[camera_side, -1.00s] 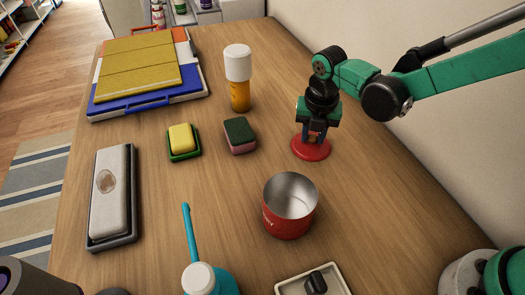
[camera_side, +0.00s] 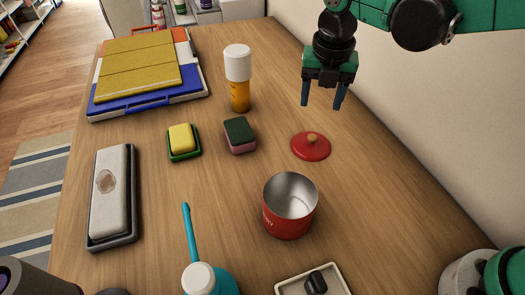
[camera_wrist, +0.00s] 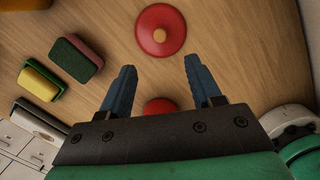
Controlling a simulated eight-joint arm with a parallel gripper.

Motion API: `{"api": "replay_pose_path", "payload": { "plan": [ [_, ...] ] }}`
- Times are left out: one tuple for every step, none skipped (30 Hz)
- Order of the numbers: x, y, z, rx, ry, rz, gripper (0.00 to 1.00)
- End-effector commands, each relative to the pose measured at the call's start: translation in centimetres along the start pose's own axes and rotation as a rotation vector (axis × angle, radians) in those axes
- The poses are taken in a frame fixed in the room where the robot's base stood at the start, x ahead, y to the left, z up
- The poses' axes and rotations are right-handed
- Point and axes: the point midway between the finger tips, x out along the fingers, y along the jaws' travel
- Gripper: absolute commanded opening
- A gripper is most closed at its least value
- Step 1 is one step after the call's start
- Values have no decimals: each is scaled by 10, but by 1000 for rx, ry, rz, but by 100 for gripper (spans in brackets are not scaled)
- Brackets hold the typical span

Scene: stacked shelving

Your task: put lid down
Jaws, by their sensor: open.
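The red lid (camera_side: 311,147) with a small wooden knob lies flat on the wooden table, knob up. It also shows in the wrist view (camera_wrist: 160,38), beyond my fingertips. My gripper (camera_side: 322,104) is open and empty, raised above the table and apart from the lid. Its two blue fingers point down and are spread in the wrist view (camera_wrist: 155,72). The red pot (camera_side: 288,218) stands upright and uncovered, its metal inside empty, in front of the lid. In the wrist view it is mostly hidden behind my gripper.
A wall (camera_side: 430,120) bounds the right side. Table around the lid is clear.

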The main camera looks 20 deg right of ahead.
Motion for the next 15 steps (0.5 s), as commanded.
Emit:
{"api": "replay_pose_path", "payload": {
  "plan": [
    [-7, 0, 0, -1, 0, 0, 58],
    [-11, 0, 0, 0, 0, 0, 58],
    [-15, 0, 0, 0, 0, 0, 58],
    [-17, 0, 0, 0, 0, 0, 58],
    [-19, 0, 0, 1, 0, 0, 58],
    [-22, -1, 0, 13, -2, 2, 58],
    [-24, -2, 0, 33, -4, 5, 58],
    [-25, -5, 0, 64, -7, 11, 58],
    [-28, -9, 1, 130, -13, 22, 58],
    [-30, -14, 1, 197, -19, 34, 58],
    [-33, -19, 1, 279, -26, 49, 58],
    [-36, -28, 1, 411, -34, 74, 58],
    [-39, -35, 0, 524, -40, 96, 58],
    [-42, -43, 0, 647, -45, 122, 58],
    [-44, -54, -2, 823, -48, 161, 58]
  ]
}}
